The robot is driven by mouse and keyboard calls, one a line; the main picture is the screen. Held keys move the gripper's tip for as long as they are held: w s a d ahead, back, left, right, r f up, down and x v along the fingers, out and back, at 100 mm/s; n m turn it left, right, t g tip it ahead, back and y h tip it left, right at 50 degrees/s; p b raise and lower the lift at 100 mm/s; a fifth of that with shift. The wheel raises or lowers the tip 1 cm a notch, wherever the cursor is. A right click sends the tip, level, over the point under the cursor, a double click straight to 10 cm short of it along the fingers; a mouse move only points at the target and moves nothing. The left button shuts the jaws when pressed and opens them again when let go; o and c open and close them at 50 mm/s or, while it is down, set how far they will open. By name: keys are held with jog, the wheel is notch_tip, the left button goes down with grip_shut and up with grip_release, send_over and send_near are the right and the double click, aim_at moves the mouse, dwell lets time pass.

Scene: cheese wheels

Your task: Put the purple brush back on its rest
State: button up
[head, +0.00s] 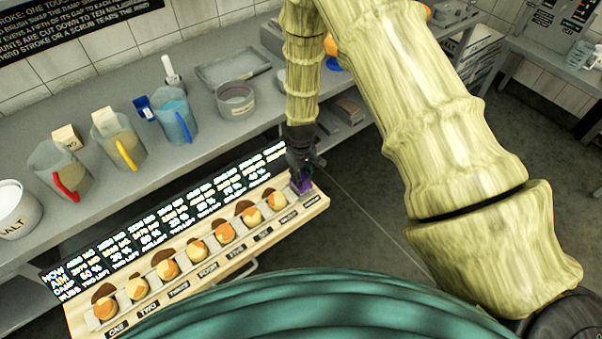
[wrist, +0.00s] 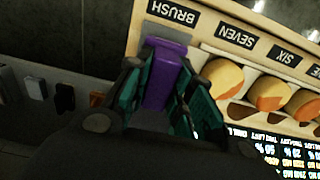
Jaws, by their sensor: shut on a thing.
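My gripper (wrist: 160,100) is shut on the purple brush (wrist: 164,72), with a teal finger pad on each side of it. In the head view my gripper (head: 302,168) is at the right end of the wooden board, and a bit of the purple brush (head: 305,184) shows below it. The brush's rest (wrist: 172,35) is a grey patch beside the BRUSH label, partly hidden by the brush. The brush is over or on this patch; I cannot tell whether it touches.
The wooden board (head: 322,203) holds a row of several orange and cream cheese wheels, numbered, with the nearest by label SEVEN (wrist: 236,37). A dark text display (head: 170,215) runs behind them. Jugs with coloured handles and a grey tub (head: 235,100) stand on the counter behind.

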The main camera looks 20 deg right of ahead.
jog(key=shift+f, duration=0.15)
jog(key=shift+f, duration=0.2)
jog(key=o, duration=0.9)
jog(key=shift+r+b, duration=1.75)
jog(key=shift+r, duration=4.45)
jog(key=s+d+f+m, duration=0.1)
jog(key=s+d+f, duration=0.1)
jog(key=s+f, duration=0.85)
jog(key=s+f+m, duration=0.1)
jog(key=s+f, duration=0.2)
jog(key=s, duration=0.5)
jog(key=s+d+f+m, duration=0.1)
jog(key=s+f, duration=0.2)
jog(key=s, duration=0.6)
jog(key=s+f+m, duration=0.1)
jog(key=s+f, duration=0.2)
jog(key=s, duration=0.5)
jog(key=shift+s+d+f, duration=0.15)
jog(key=shift+s+f, duration=0.1)
jog(key=shift+s, duration=0.1)
